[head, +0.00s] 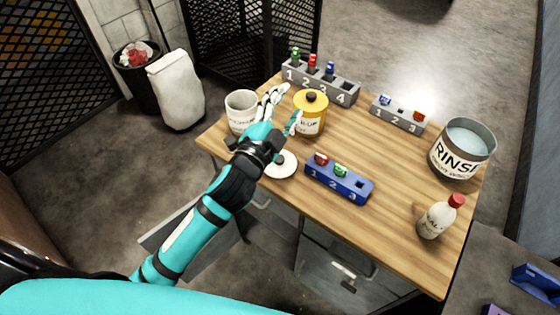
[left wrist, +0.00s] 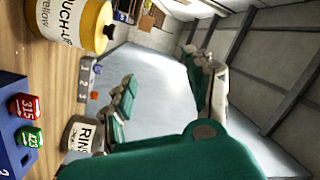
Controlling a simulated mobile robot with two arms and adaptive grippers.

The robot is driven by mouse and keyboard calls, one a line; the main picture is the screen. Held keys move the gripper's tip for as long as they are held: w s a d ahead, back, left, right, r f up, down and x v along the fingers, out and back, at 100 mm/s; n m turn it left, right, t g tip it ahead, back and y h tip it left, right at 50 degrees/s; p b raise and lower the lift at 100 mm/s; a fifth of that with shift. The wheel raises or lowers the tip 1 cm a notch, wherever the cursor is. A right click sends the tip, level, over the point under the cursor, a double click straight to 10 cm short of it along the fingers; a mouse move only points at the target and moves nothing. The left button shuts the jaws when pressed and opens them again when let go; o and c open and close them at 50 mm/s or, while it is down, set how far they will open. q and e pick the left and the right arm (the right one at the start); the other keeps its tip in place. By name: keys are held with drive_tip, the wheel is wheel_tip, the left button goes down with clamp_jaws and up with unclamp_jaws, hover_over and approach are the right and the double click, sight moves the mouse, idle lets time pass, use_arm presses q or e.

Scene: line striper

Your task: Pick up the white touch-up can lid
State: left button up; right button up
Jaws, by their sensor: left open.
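A white round disc that looks like the lid (head: 284,168) lies on the wooden table (head: 325,218) near its front left edge, partly covered by my left wrist. My left gripper (head: 282,108) is above the table, beyond the lid, with its fingers between a white can (head: 238,122) and a yellow touch-up can (head: 312,120). The left wrist view shows the fingers (left wrist: 163,88) spread with nothing between them, and the yellow can (left wrist: 65,22) off to one side. The lid is not visible there. My right gripper is not in view.
A blue numbered rack (head: 352,192) holds red and green pieces right of the lid. Grey numbered racks (head: 345,98) (head: 392,114) stand at the back. A rinse bucket (head: 458,158) and a red-capped bottle (head: 433,222) stand at right. The table's middle is clear.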

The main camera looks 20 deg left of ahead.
use_arm(q)
drive_tip(key=d+r+m+h, duration=0.9)
drive_tip(key=r+m+h, duration=0.1)
drive_tip(key=r+m, duration=0.15)
drive_tip(key=s+d+m+g+h, duration=0.6)
drive_tip(key=d+m+g+h, duration=0.25)
drive_tip(key=m+g, duration=1)
drive_tip(key=m+y, duration=1.3)
drive_tip(key=y, duration=0.7)
approach(280, 159)
drive_tip(key=f+p, duration=0.3)
drive_tip(key=shift+w+d+f, duration=0.1)
drive_tip(key=shift+d+f, duration=0.15)
drive_tip(key=shift+d, duration=0.1)
drive_tip(key=shift+f+p, duration=0.6)
drive_tip(key=shift+p, duration=0.1)
wheel_tip(280, 159, down, 4)
drive_tip(key=shift+d+r+p, duration=0.2)
drive_tip(key=shift+p, duration=0.55)
drive_tip(key=shift+f, duration=0.35)
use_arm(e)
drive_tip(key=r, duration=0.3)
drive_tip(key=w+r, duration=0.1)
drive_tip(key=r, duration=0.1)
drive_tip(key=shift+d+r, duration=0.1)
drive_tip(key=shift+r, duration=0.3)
